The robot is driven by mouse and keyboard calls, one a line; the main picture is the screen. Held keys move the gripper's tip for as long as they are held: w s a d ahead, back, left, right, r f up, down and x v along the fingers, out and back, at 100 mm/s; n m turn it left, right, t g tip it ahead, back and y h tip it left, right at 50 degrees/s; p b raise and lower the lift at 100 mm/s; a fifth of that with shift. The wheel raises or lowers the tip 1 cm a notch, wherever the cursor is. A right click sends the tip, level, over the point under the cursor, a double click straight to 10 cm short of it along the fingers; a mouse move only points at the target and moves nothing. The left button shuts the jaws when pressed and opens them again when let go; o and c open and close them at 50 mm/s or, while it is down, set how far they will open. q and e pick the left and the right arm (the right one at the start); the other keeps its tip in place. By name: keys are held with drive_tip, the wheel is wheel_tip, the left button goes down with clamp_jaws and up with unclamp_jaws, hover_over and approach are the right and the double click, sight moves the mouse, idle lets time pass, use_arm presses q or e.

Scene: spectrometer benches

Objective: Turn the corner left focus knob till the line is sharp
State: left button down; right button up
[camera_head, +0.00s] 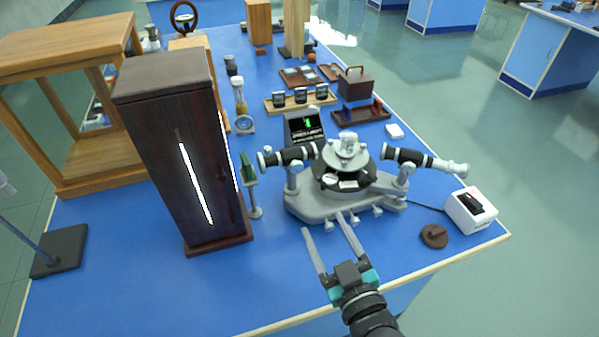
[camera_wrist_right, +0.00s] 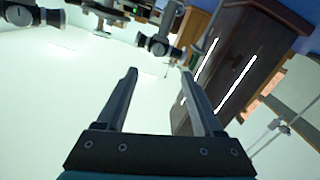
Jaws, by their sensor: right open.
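The grey spectrometer (camera_head: 310,207) stands on the blue bench, with a dark-banded tube (camera_head: 290,156) on its left and another tube (camera_head: 425,161) on its right. Several small knobs (camera_head: 378,211) stick out along its front edge; I cannot tell which is the corner left focus knob. A small dark screen (camera_head: 304,127) behind it shows a short green line, too small to judge its sharpness. My right gripper (camera_head: 325,223) is open at the front edge of the spectrometer base. Its spread fingers also show in the right wrist view (camera_wrist_right: 160,73), with nothing between them. My left gripper is not in view.
A tall dark wooden box (camera_head: 160,160) with a bright slit stands left of the spectrometer. A green piece on a small stand (camera_head: 254,195) is between them. A white box (camera_head: 470,210) and a brown disc (camera_head: 434,236) lie at right. The bench's front strip is clear.

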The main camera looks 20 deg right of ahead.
drive_tip(key=b, duration=0.2)
approach(297, 168)
drive_tip(key=w, duration=0.8)
drive_tip(key=shift+w+a+f, duration=0.1)
drive_tip(key=shift+w+f, duration=0.05)
drive_tip(key=shift+p, duration=0.3)
drive_tip(key=shift+c, duration=0.3)
clamp_jaws()
